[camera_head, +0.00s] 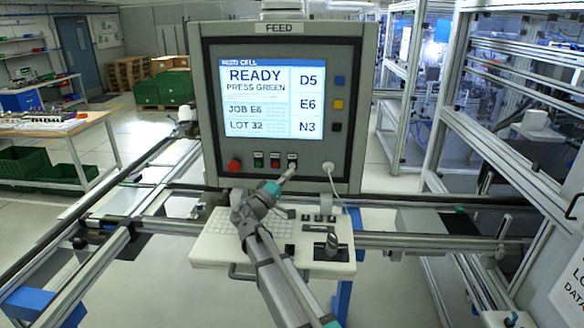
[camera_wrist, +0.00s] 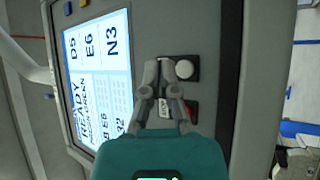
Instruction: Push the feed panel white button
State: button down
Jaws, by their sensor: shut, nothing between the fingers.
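The feed panel (camera_head: 213,120) stands upright in the middle of the head view. Its white button (camera_wrist: 184,69) sits on a dark plate, at the right end of the small button row; in the head view my fingers mostly cover it. My gripper (camera_head: 291,169) is shut and empty, fingertips in front of the panel at that button. In the wrist view the fingertips (camera_wrist: 159,66) show just left of the white button, over its label side. I cannot tell whether they touch the panel. A red button (camera_wrist: 191,108) lies beside the fingers.
A green button (camera_head: 258,159) and a large red button (camera_head: 234,166) sit farther left. A white plug (camera_head: 328,167) with a cable is close on the right. A shelf with a keyboard (camera_head: 222,222) juts out below. The screen (camera_head: 257,98) reads "READY PRESS GREEN".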

jog(key=s, duration=0.3)
dwell(0.9)
